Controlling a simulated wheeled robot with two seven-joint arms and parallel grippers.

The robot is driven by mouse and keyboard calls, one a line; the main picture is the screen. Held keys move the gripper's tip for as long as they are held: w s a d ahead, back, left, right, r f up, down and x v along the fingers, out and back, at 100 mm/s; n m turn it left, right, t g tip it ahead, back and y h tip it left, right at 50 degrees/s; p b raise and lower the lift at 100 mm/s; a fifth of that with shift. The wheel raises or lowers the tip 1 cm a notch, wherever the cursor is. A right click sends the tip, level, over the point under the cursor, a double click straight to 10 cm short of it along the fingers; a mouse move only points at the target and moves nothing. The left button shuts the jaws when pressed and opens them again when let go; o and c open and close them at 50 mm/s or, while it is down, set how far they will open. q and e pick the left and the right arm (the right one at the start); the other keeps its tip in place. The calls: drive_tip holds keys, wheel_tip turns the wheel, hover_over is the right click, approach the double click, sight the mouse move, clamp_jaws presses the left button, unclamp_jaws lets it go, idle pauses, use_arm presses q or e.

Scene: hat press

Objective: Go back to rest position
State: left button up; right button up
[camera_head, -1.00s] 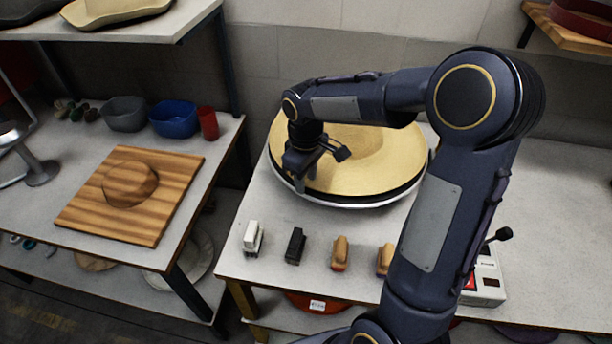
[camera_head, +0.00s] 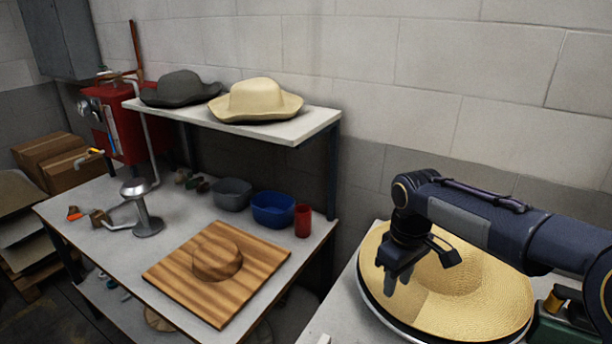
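My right gripper (camera_head: 405,262) hangs over the left part of a straw hat (camera_head: 478,292) on the right table, its fingers pointing down. Its fingers look apart, with nothing seen between them. The hat is pale yellow with a wide brim and rests on a round base with a dark and white rim. My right arm comes in from the right edge and hides part of the hat's far side. Whether the fingers touch the hat is hard to tell. My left gripper is out of view.
A wooden hat block (camera_head: 255,284) lies on the left table (camera_head: 95,212), with a grey bowl (camera_head: 233,194), blue bowl (camera_head: 273,209) and red cup (camera_head: 303,220) behind. A shelf (camera_head: 290,130) above holds a dark hat (camera_head: 180,88) and a cream hat (camera_head: 257,101). A gap separates the tables.

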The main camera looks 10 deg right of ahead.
drive_tip(key=s+a+f+m+t+y, duration=0.1)
drive_tip(key=s+a+m+t+y, duration=0.1)
drive_tip(key=s, duration=0.8)
drive_tip(key=s+a+f+m+t+y, duration=0.1)
drive_tip(key=s+a+m+t, duration=0.2)
drive_tip(key=s, duration=0.7)
drive_tip(key=shift+s+a+m+y, duration=0.15)
drive_tip(key=shift+a+m+y, duration=0.25)
drive_tip(key=shift+m, duration=0.7)
drive_tip(key=shift+t, duration=0.3)
